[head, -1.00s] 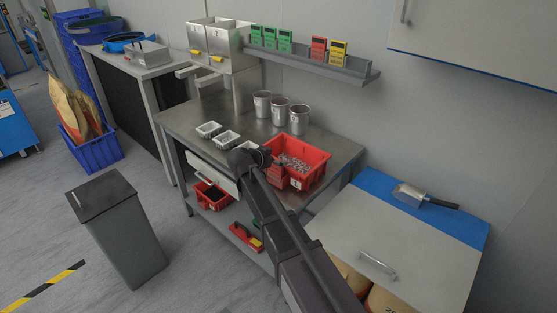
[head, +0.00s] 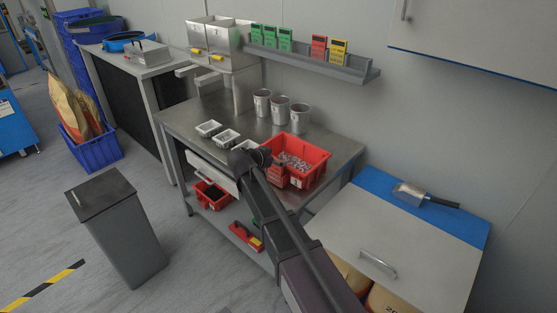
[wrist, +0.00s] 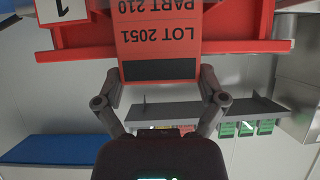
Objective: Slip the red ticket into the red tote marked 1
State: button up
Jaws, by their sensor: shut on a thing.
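The red tote marked 1 (head: 314,172) stands on the steel bench near its front right corner, with small metal parts inside. Its wall also shows in the wrist view (wrist: 240,22), with the white label 1 (wrist: 62,10) at upper left. The red ticket (wrist: 160,42) reads LOT 2051 PART 210, upside down in this view. My gripper (wrist: 160,84) is shut on the ticket near its dark band. The ticket lies across the tote's front. In the head view the ticket (head: 277,178) is partly hidden by my arm. I cannot tell whether it touches the tote.
Three metal cups (head: 280,108) and small white trays (head: 225,137) stand on the bench. A wall ledge (head: 320,68) holds green, red and yellow tickets. A cabinet with a blue top edge (head: 400,205) and a scoop (head: 412,193) is at the right.

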jog(key=o, duration=0.6)
jog(key=shift+r, duration=0.2)
jog(key=shift+r+p, duration=3.8)
jog(key=shift+p, duration=0.25)
